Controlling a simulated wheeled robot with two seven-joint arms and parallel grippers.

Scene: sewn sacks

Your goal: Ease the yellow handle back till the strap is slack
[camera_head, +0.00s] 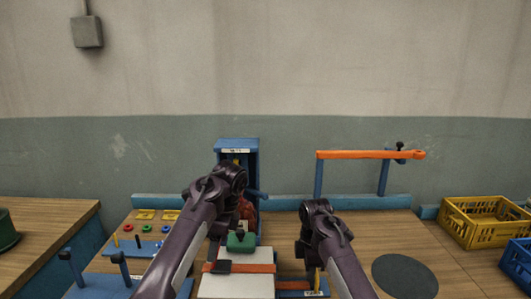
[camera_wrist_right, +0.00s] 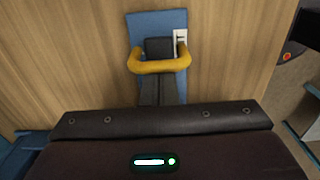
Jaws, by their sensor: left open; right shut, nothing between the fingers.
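The yellow handle (camera_wrist_right: 160,66) is a U-shaped bar around a dark block (camera_wrist_right: 160,47) on a blue plate (camera_wrist_right: 144,22). A sliver of the handle (camera_head: 318,281) shows beside my right gripper (camera_head: 306,262) in the head view. My right gripper (camera_wrist_right: 160,84) is shut and empty, its fingertips close at the handle's bar; I cannot tell whether they touch. The orange strap (camera_head: 262,268) lies across a pale block (camera_head: 240,287). Its slack is unclear. My left gripper (camera_head: 221,258) is open over the strap's left part; its fingers are partly hidden.
A green block (camera_head: 240,242) with a knob sits behind the strap. A blue stand (camera_head: 238,146) and an orange bar (camera_head: 370,154) on blue posts rise at the back. A dark disc (camera_head: 404,276) lies right. A yellow crate (camera_head: 482,220) stands far right.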

